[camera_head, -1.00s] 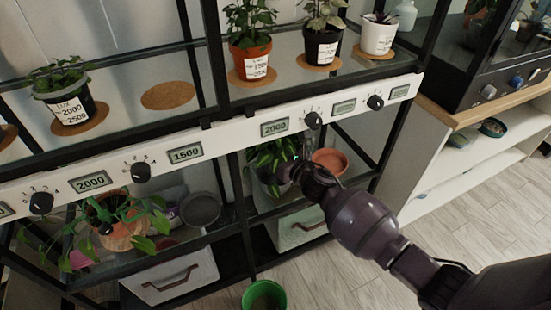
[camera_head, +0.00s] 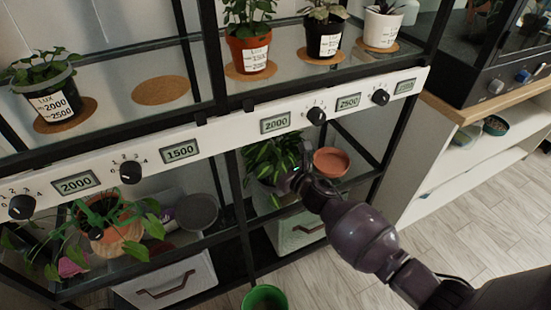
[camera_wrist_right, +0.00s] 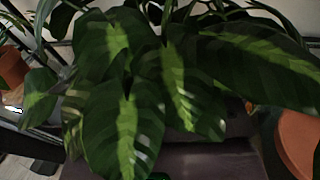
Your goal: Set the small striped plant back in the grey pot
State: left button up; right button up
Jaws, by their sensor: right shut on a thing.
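The small striped plant (camera_head: 270,158) is on the lower shelf, below the white rail. Its dark green leaves with pale central bands fill the right wrist view (camera_wrist_right: 125,125). A greyish pot (camera_head: 262,196) shows partly beneath the leaves; whether the plant sits fully inside it cannot be seen. My right gripper (camera_head: 299,172) is at the right side of the foliage and is shut on the plant; leaves hide its fingertips and the grip point. My left gripper is not in view.
A terracotta dish (camera_head: 331,162) stands just right of my gripper. The white rail with knobs (camera_head: 316,115) runs close above. A trailing plant (camera_head: 112,222) and a grey round vessel (camera_head: 199,211) are left on the lower shelf. A green pot (camera_head: 265,299) is below.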

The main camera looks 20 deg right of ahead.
jog(key=shift+f, duration=0.1)
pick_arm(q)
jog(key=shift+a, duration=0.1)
pick_arm(e)
jog(key=o, duration=0.8)
jog(key=shift+f, duration=0.1)
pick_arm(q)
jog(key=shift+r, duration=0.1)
pick_arm(e)
jog(key=shift+o, duration=0.2)
jog(key=shift+r, duration=0.35)
jog(key=shift+r+p, duration=0.45)
jog(key=shift+r, duration=0.05)
pick_arm(q)
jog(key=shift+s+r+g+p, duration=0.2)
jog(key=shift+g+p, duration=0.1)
jog(key=shift+p, duration=0.5)
pick_arm(e)
jog(key=v, duration=1.2)
jog(key=shift+f, duration=0.15)
